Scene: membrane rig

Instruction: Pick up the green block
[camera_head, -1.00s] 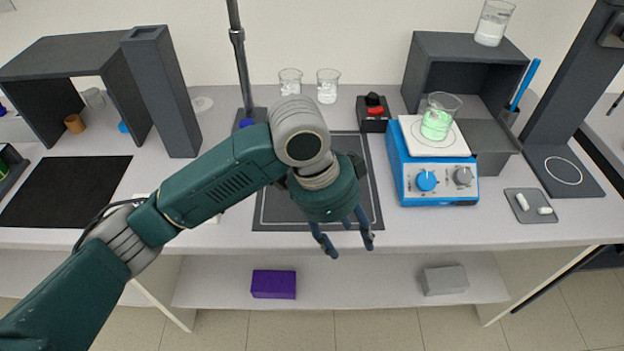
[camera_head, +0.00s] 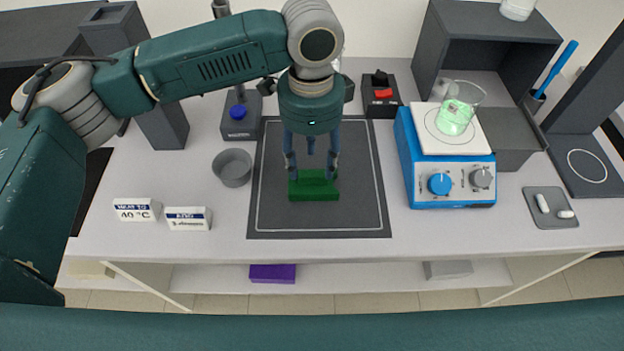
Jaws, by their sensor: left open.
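The green block (camera_head: 313,190) lies on the dark grey mat (camera_head: 270,219), in the middle of the table. My left gripper (camera_head: 312,172) points down over the block with its fingers open. The fingertips reach down to about the block's level, one at each side of its raised upper part. I cannot tell whether they touch it. My right gripper is not in view.
A blue hotplate (camera_head: 447,185) with a beaker of green liquid (camera_head: 456,112) stands right of the mat. A grey cup (camera_head: 232,166) and two white labels (camera_head: 188,219) are on the left. A red-switch box (camera_head: 380,95) is behind.

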